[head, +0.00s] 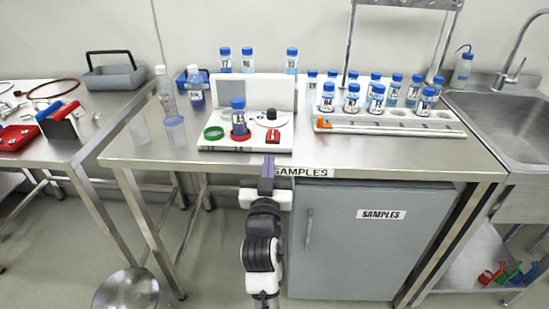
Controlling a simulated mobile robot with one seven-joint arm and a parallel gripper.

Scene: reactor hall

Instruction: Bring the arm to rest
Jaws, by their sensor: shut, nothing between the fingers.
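My arm reaches up from the bottom middle of the head view. My gripper (267,166) is shut and empty, its dark fingers pointing away from me at the front edge of the steel bench (365,158). It is just left of the SAMPLES label (302,172) on that edge. Beyond it, on the bench, is a white stand (249,146) with a blue-capped bottle (238,122) upright at a red ring, a green ring (214,133) and a red piece (273,139). I cannot tell how far the fingertips are from the bench edge.
A rack (388,126) holds several blue-capped vials on the right; a sink (498,104) is beyond it. Clear containers (175,130) stand on the left. A grey SAMPLES cabinet (365,235) is under the bench. A round stool (128,290) stands at lower left.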

